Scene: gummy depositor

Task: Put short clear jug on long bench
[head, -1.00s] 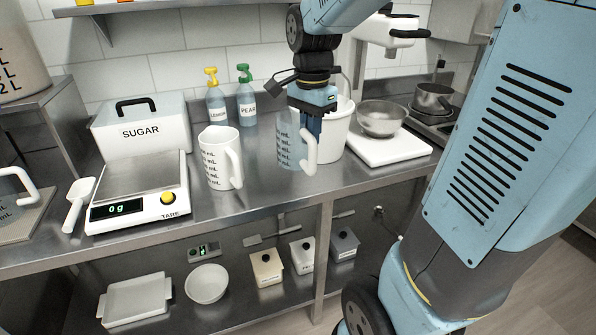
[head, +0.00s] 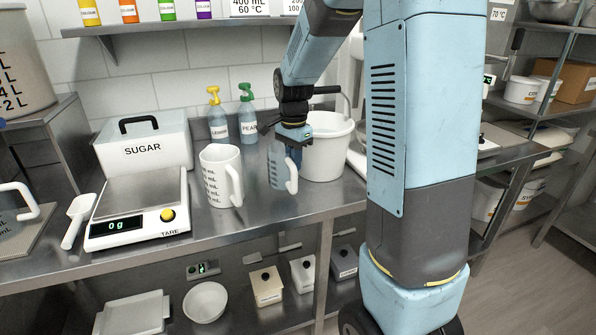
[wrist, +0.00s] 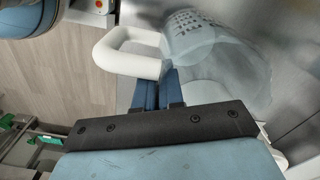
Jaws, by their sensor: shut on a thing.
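The short clear jug (head: 276,168), bluish with dark markings and a white handle, is at the middle of the head view, left of the white bucket. My gripper (head: 291,148) points down and is shut on it near the handle. In the wrist view, the blue fingers (wrist: 157,92) are beside the jug's handle, and the clear body (wrist: 205,55) lies behind them. The steel bench (head: 330,197) runs under the jug across the picture. I cannot tell whether the jug's base touches it. Which bench is the long one is not marked.
A white jug (head: 219,180) stands close left of the clear jug. The white bucket (head: 328,150) is close right. Two spray bottles (head: 218,122) stand behind. A scale (head: 135,215) and the sugar box (head: 145,150) are left. Another bench (head: 515,155) is at the right.

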